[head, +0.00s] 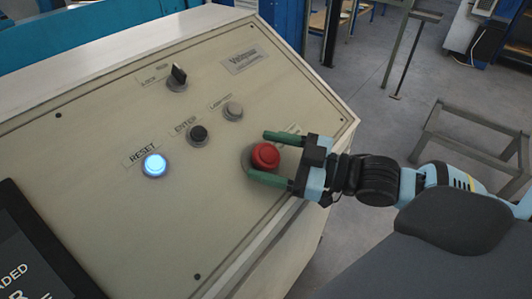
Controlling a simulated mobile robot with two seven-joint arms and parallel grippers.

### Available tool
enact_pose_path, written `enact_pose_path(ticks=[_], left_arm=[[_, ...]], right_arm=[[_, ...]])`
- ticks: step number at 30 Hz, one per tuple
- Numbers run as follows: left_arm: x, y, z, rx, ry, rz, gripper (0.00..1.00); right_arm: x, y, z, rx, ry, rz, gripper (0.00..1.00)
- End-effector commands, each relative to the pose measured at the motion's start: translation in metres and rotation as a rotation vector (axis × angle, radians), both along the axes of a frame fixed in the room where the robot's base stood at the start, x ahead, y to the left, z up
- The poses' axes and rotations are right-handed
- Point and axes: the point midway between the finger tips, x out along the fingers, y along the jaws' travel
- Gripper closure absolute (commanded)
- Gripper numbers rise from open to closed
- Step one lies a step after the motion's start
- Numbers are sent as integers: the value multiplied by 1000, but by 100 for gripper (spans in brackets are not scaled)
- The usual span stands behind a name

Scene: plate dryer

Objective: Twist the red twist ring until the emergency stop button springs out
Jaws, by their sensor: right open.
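The red emergency stop button with its twist ring (265,156) sits on the right part of the sloped beige control panel. My right gripper (265,156) comes in from the right with its two green fingers open, one above and one below the red button. The fingers stand around the button; a gap shows between each finger and the red cap, and I see no contact. The gripper body hides part of the label beside the button. My left gripper is not in view.
The panel (100,110) also carries a lit blue-white RESET button (155,166), a black ENTER button (197,134), a grey lamp-test button (233,111) and a black selector knob (178,76). A dark screen (35,255) is at lower left. A grey metal frame (480,150) stands on the floor at right.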

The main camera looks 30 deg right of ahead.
Motion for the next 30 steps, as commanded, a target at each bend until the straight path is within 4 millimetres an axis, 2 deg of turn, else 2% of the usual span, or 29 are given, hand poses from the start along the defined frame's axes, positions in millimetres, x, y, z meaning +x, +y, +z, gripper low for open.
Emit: enact_pose_path(ticks=[16,26,30], left_arm=[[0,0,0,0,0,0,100],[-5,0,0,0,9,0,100],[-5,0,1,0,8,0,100]], right_arm=[[7,6,0,0,0,2,31],[7,6,0,0,0,2,74],[7,6,0,1,1,0,74]])
